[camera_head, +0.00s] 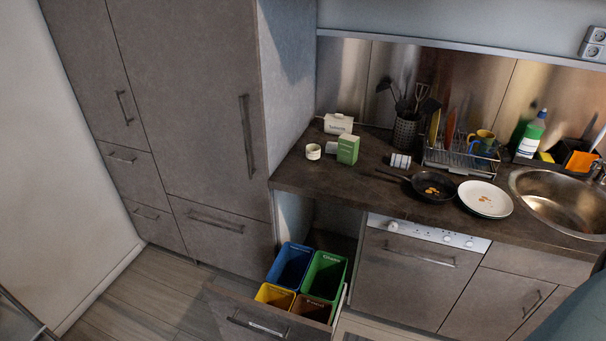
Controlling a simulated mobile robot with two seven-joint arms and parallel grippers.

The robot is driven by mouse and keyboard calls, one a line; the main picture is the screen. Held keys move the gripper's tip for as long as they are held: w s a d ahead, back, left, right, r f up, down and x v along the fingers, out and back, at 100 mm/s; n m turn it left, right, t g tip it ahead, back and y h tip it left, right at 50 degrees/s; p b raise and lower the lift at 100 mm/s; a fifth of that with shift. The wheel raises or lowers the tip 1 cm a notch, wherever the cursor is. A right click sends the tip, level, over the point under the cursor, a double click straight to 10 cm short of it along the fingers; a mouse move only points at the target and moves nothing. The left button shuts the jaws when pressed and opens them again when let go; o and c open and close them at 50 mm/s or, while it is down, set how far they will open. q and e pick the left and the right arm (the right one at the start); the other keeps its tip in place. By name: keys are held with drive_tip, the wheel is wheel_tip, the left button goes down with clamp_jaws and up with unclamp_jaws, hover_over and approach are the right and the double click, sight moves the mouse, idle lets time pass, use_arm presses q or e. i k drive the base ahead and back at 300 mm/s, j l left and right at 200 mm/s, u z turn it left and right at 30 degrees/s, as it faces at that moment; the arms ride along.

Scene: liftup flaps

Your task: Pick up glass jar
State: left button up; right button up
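A small pale round container (313,151) stands upright on the left part of the dark countertop (340,182). A small whitish object with dark stripes (400,160) sits on the counter between the utensil holder and the pan. Either could be the glass jar; at this size I cannot tell which. Neither of my grippers is in view, and nothing is touching these objects.
A green box (347,149) and a white box (338,123) stand near the pale container. A pan (433,186), plates (486,198), dish rack (461,160) and sink (565,200) lie right. Below, an open drawer holds colored bins, including a green one (325,275).

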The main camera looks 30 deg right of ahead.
sight(313, 146)
drive_tip(key=l+u, duration=0.15)
drive_tip(key=l, duration=0.3)
drive_tip(key=k+l+u, duration=0.15)
drive_tip(key=l, duration=0.25)
drive_tip(key=l+u, duration=0.15)
drive_tip(key=l, duration=0.25)
drive_tip(key=k+l+u, duration=0.15)
drive_tip(key=l, duration=0.3)
